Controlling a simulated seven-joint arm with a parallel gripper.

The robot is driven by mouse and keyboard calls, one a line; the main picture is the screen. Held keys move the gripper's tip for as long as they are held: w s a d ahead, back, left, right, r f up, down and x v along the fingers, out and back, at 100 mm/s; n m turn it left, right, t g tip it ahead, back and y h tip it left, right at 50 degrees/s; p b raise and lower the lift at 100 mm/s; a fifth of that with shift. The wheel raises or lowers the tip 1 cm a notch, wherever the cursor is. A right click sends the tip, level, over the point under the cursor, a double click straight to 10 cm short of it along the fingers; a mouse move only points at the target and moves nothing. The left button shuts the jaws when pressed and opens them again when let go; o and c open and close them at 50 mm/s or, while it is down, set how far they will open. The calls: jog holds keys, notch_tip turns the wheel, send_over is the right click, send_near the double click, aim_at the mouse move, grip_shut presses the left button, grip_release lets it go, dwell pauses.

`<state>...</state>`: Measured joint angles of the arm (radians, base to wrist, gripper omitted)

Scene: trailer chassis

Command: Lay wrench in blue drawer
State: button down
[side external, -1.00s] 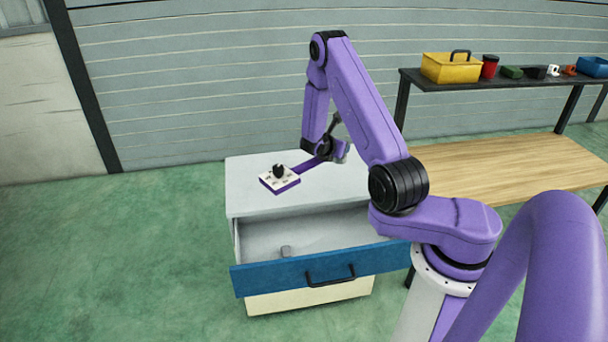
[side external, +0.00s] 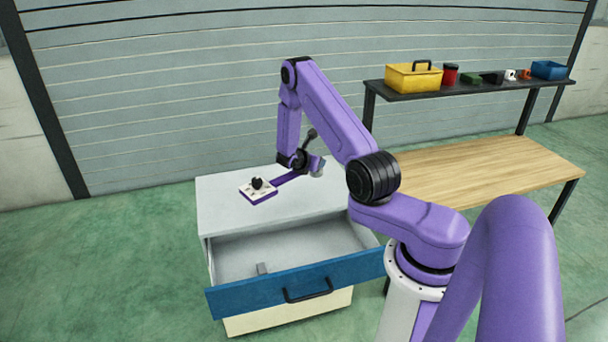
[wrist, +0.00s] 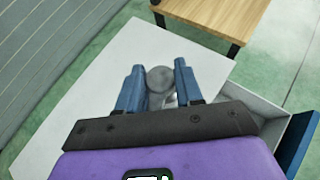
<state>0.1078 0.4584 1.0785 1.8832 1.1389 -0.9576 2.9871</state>
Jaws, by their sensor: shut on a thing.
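The blue drawer (side external: 240,295) of the light grey cabinet is pulled open in the side external view. My gripper (wrist: 160,68) is above the cabinet top, behind the open drawer. In the wrist view its two blue fingers stand apart on either side of a round-ended grey metal thing (wrist: 160,79), apparently the wrench, and grip it. Most of the wrench is hidden.
The grey cabinet top (side external: 225,215) is largely bare. A wooden bench (side external: 480,170) stands to the right. Its upper shelf holds a yellow toolbox (side external: 413,78), a red can (side external: 450,75), a blue bin (side external: 548,70) and small items.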

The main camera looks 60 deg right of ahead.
jog(key=shift+w+d+f, duration=1.15)
jog(key=shift+w+f, duration=0.1)
jog(key=shift+f, duration=0.15)
jog(key=shift+w+d+f, duration=1.1)
jog(key=shift+w+f, duration=0.2)
jog(key=shift+f, duration=0.1)
jog(key=shift+w+d+f, duration=1.15)
jog(key=shift+w+f, duration=0.1)
jog(key=shift+f, duration=1.6)
jog(key=c, duration=0.7)
grip_release()
jog(key=shift+f, duration=0.15)
jog(key=shift+c, duration=0.2)
